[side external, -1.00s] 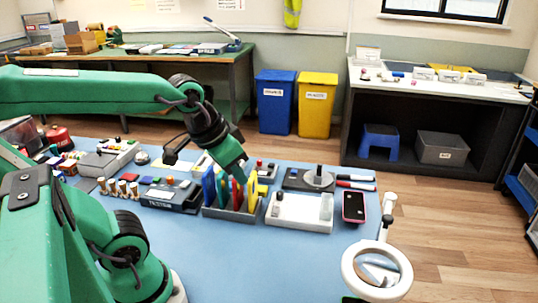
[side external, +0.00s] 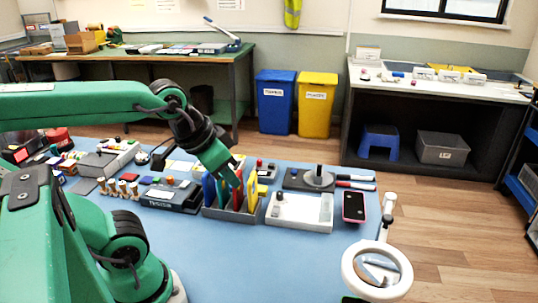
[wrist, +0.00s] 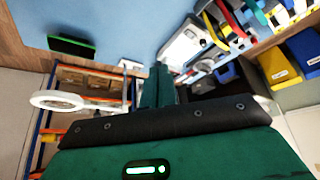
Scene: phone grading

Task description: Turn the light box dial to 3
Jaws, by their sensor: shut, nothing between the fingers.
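A white box (side external: 290,212) with grey raised parts lies near the middle right of the blue table. It appears to be the light box and also shows in the wrist view (wrist: 184,44). Its dial and number marks are too small to read. My gripper (side external: 234,182) is over the rack of coloured plates, left of the white box and apart from it. In the wrist view my gripper (wrist: 159,78) has its fingers together, with nothing between them.
The rack (side external: 228,214) stands directly below my gripper. A dark box with a round grey disc (side external: 318,178) sits behind the white box. A phone (side external: 354,207) and a ring magnifier (side external: 352,284) are to the right. The front of the blue table (side external: 260,265) is clear.

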